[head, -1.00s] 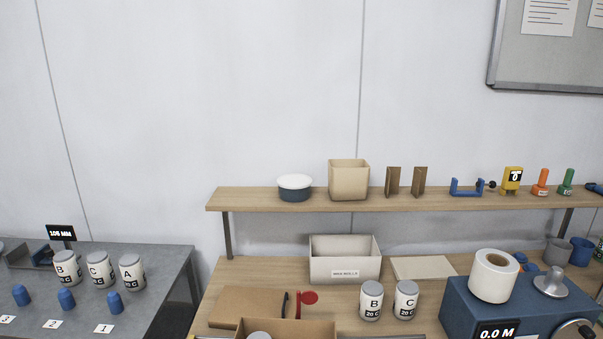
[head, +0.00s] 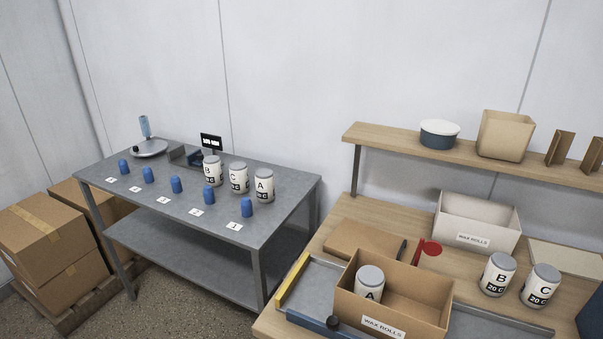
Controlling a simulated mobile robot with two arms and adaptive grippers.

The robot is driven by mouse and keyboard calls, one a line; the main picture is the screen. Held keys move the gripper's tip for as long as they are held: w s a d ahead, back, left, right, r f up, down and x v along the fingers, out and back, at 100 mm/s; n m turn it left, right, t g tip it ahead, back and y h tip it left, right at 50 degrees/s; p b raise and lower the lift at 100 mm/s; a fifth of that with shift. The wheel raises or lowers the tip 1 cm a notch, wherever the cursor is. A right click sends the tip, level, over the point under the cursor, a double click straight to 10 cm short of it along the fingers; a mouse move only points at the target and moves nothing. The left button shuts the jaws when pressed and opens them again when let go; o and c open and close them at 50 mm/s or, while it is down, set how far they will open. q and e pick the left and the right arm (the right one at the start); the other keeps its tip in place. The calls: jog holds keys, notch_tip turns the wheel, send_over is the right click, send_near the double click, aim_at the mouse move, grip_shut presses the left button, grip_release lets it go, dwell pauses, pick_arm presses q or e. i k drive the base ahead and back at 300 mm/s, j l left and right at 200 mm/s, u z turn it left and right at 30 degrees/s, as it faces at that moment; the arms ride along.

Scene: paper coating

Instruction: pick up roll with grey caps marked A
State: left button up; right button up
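Two rolls with grey caps are marked A. One roll A (head: 264,187) stands upright at the right end of a row on the grey table, beside roll C (head: 238,178) and roll B (head: 212,170). Another roll A (head: 369,284) stands inside the open cardboard box labelled WAX ROLLS (head: 420,294), its lower part hidden by the box wall. Another roll B (head: 497,274) and roll C (head: 540,286) stand on the wooden bench to the right of the box. Neither of my grippers shows in the head view.
The grey table (head: 290,212) also holds several blue pegs (head: 247,207) with number cards, a small display (head: 211,142) and a round scale (head: 149,148). A white WAX ROLLS bin (head: 477,222) stands on the wooden bench. Cardboard boxes (head: 40,232) are stacked at the left on a pallet.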

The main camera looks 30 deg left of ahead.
aim_at(264, 178)
jog(key=i+j+z, duration=0.1)
jog(key=j+z, duration=0.25)
jog(key=j, duration=1.7)
